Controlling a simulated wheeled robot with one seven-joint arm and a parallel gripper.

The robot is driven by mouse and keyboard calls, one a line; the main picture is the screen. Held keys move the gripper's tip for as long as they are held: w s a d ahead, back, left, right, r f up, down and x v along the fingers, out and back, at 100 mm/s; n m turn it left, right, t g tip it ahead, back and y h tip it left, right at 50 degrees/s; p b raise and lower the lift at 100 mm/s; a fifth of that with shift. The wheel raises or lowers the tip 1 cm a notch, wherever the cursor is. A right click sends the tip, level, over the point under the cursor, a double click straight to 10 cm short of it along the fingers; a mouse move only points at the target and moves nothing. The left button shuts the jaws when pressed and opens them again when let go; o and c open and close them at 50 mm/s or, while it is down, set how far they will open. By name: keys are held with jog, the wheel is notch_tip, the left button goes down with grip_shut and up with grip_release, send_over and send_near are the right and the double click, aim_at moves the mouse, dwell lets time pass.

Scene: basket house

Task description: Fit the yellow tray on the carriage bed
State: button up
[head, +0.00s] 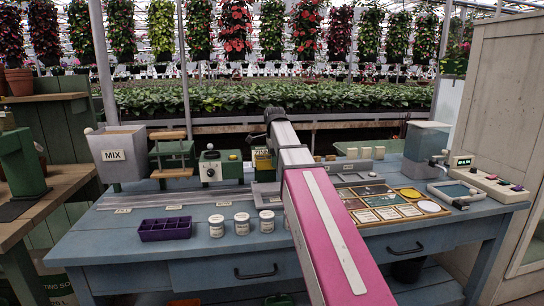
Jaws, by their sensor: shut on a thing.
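My pink and white arm reaches from the bottom right up over the middle of the blue bench (190,265), ending in a dark joint. The fingers of my gripper do not show; the arm hides whatever is below and behind its end. I cannot make out a yellow tray for certain. A small yellow and dark printed item (262,160) stands just left of the arm, partly covered. Long metal rails (165,205) run along the bench at left and pass behind the arm. I cannot clearly pick out a carriage bed on them.
A grey MIX hopper (121,158), green machines (210,168), a card board (395,206) and a clear-tank dispenser (425,147) also occupy the bench.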

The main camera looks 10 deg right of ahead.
aim_at(274, 186)
jog(key=shift+w+f, duration=0.15)
jog(key=shift+f, duration=3.55)
jog(key=shift+f, duration=0.7)
jog(key=o, duration=1.1)
jog(key=shift+c, duration=0.2)
jog(key=shift+r, duration=4)
